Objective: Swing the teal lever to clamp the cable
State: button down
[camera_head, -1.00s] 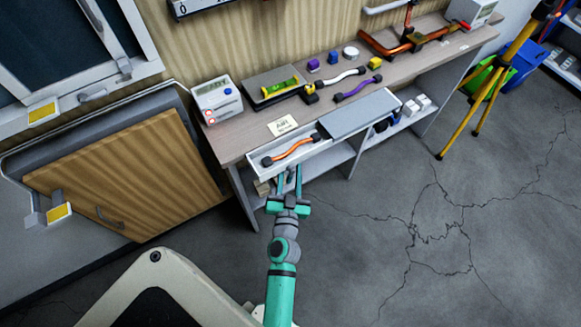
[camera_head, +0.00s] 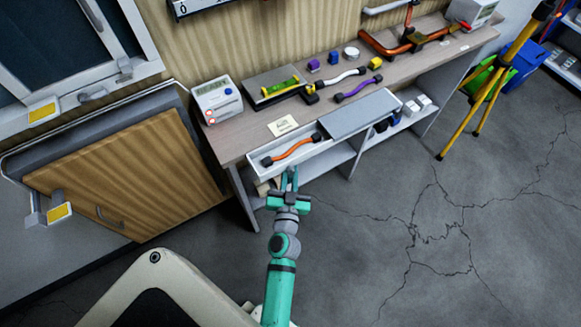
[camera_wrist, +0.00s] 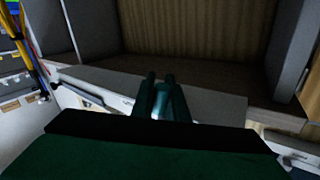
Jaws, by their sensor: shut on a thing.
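I cannot make out a teal lever in either view. An orange cable with black ends (camera_head: 293,148) lies in a white open drawer or tray (camera_head: 262,168) at the bench's front edge. A purple cable (camera_head: 358,89) and a white cable (camera_head: 342,77) lie on the bench top. My gripper (camera_head: 290,178) is at the front of the drawer, below its rim. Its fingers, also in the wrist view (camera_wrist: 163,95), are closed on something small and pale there. It looks like the drawer's handle but is mostly hidden.
On the bench (camera_head: 235,142) are a white meter (camera_head: 217,101), a grey plate with a yellow-green level (camera_head: 280,88), a label card (camera_head: 282,125) and an orange pipe frame (camera_head: 385,50). A yellow tripod (camera_head: 490,85) stands right. The cracked floor (camera_head: 400,230) is clear.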

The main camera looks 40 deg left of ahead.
jog(key=shift+s+d+f+m, duration=0.1)
jog(key=shift+s+f+m, duration=0.1)
jog(key=shift+m, duration=0.1)
jog(key=shift+s+m+g+h, duration=0.1)
jog(key=shift+m+g+h, duration=0.2)
jog(key=shift+g, duration=0.1)
jog(key=shift+a, duration=0.2)
jog(key=c, duration=1.7)
grip_release()
jog(key=shift+c, duration=0.2)
jog(key=shift+r, duration=0.1)
jog(key=f+v, duration=0.1)
jog(key=v, duration=0.9)
jog(key=shift+s+d+r, duration=0.25)
jog(key=shift+d+r, duration=0.05)
jog(key=shift+r, duration=0.15)
